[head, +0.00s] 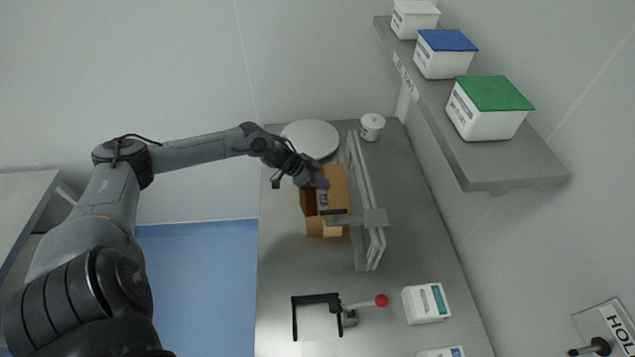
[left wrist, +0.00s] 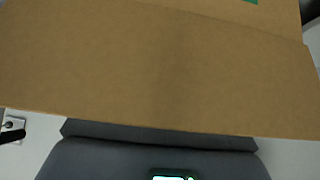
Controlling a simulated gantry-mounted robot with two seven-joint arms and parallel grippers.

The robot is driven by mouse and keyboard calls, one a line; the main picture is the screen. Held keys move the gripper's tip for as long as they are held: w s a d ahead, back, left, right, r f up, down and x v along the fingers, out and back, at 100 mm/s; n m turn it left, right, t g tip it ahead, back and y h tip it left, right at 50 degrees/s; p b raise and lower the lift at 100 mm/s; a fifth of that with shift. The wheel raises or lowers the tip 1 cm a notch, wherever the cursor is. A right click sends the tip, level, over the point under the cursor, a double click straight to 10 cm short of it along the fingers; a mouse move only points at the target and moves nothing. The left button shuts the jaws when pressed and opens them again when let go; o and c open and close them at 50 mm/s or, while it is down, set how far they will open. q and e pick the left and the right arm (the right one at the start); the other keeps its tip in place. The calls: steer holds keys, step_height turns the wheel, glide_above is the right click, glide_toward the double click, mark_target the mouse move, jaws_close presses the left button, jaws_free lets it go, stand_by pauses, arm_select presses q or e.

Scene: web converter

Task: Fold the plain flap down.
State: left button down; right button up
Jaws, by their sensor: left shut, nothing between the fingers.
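An open brown cardboard box (head: 312,226) stands on the grey bench, beside a metal rail frame. My left gripper (head: 320,182) is at the box's far end, close to its upper edge; it is shut and empty. In the left wrist view a broad plain cardboard panel (left wrist: 160,70) fills most of the picture, just in front of the dark gripper body (left wrist: 150,155). Whether the fingers touch the panel is hidden. A small green mark (left wrist: 251,2) shows at that view's top edge. My right gripper is not in view.
The metal rail frame (head: 366,200) stands right of the box. A round white plate (head: 310,138) and a white tub (head: 372,127) are behind. A black clamp with a red knob (head: 381,300) and a white carton (head: 426,303) are nearer. A shelf (head: 480,165) overhangs at right.

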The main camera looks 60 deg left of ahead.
arm_select(q)
steer(key=shift+w+d+r, duration=0.1)
steer(key=shift+w, duration=0.1)
stand_by(0.3)
steer(key=shift+w+d+r, duration=0.25)
steer(key=shift+w, duration=0.2)
steer(key=shift+r+p, duration=0.6)
step_height(320, 180, up, 3)
steer(key=p, duration=0.3)
steer(key=shift+r+p, duration=0.2)
steer(key=shift+p, duration=0.1)
steer(key=p+v, duration=0.5)
steer(key=v, duration=0.4)
steer(key=shift+r+p, duration=0.25)
steer(key=shift+p, duration=0.1)
steer(key=shift+s+a, duration=0.1)
steer(key=shift+s, duration=0.15)
